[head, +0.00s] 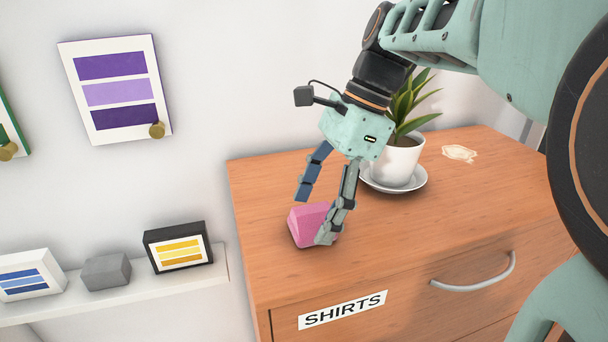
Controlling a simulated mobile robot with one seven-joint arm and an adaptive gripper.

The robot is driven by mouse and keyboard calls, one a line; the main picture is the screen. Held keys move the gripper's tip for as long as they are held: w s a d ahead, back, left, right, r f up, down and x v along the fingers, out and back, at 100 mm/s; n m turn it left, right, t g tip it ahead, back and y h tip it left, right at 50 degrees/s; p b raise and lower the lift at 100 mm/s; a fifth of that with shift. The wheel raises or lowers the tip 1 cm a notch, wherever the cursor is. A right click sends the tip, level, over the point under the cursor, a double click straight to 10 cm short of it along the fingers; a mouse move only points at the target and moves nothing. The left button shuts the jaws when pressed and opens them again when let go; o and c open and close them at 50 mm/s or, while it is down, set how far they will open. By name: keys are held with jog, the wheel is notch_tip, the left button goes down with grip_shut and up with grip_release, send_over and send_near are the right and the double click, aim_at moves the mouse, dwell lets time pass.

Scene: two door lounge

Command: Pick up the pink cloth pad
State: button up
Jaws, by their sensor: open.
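The pink cloth pad (308,224) is a small block-like pad on top of the wooden dresser (460,207), near its left front corner. My gripper (313,222) points down over the pad and is open. One finger is in front of the pad's right side and hides part of it. The other finger is above and behind the pad's upper edge. I cannot tell whether either finger touches the pad.
A potted plant (398,158) on a white saucer (416,184) stands close behind my gripper. A pale flat item (459,153) lies at the back right. A wall shelf (120,297) at left holds frames and a grey block (106,271).

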jog(key=shift+s+a+f, duration=0.1)
jog(key=shift+a+f, duration=0.1)
jog(key=shift+f, duration=0.4)
jog(key=c, duration=1.1)
jog(key=shift+r, duration=0.15)
jog(key=shift+c, duration=0.2)
